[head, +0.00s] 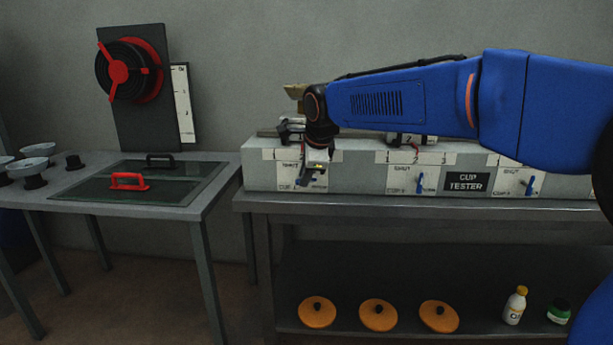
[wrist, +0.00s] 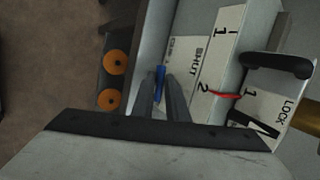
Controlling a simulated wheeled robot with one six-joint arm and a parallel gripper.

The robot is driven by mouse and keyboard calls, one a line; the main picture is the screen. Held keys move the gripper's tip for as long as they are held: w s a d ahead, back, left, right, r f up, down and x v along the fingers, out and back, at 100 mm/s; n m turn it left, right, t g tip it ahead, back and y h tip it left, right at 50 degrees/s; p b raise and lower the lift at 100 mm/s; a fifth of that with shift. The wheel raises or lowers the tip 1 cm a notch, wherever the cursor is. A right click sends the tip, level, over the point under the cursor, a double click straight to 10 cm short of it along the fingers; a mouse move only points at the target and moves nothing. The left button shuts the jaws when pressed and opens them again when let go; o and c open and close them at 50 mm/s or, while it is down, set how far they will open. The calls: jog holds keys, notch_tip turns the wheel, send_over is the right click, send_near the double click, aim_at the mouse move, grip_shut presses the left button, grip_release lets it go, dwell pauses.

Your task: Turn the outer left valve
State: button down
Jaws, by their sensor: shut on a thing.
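The outer left valve is a small blue handle on the leftmost white "SHUT" panel (head: 288,172) of the grey cup tester box. In the wrist view the blue handle (wrist: 160,78) stands between the two grey fingers of my gripper (wrist: 161,88), which is shut on it. In the head view my gripper (head: 308,178) reaches down in front of this panel and hides most of the handle. A middle blue valve (head: 419,182) and a right blue valve (head: 530,185) show farther along the box front.
The box stands on a grey bench (head: 400,207). Its lower shelf holds orange discs (head: 378,314), a white bottle (head: 515,305) and a green jar (head: 558,311). A table with glass lids and a red handle (head: 129,181) stands at left. A black clamp-like handle (wrist: 277,66) is near my gripper.

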jog(key=h, duration=0.2)
jog(key=a+n+h, duration=0.1)
jog(key=shift+a+h, duration=0.15)
jog(key=shift+h, duration=0.25)
jog(key=h, duration=0.2)
jog(key=n+h, duration=0.1)
jog(key=shift+a+f, duration=0.25)
jog(key=shift+a, duration=0.15)
jog(key=h, duration=0.1)
jog(key=n+h, duration=0.1)
jog(key=h, duration=0.1)
jog(key=shift+a+f+h, duration=0.3)
jog(key=shift+f, duration=0.05)
jog(key=shift+a+f+n+t+h, duration=0.15)
jog(key=shift+n+h, duration=0.25)
jog(key=shift+h, duration=0.45)
jog(key=shift+f+n+t+h, duration=0.25)
jog(key=shift+n+h, duration=0.15)
jog(key=shift+h, duration=0.45)
jog(key=c, duration=1.7)
grip_release()
jog(key=shift+c, duration=0.2)
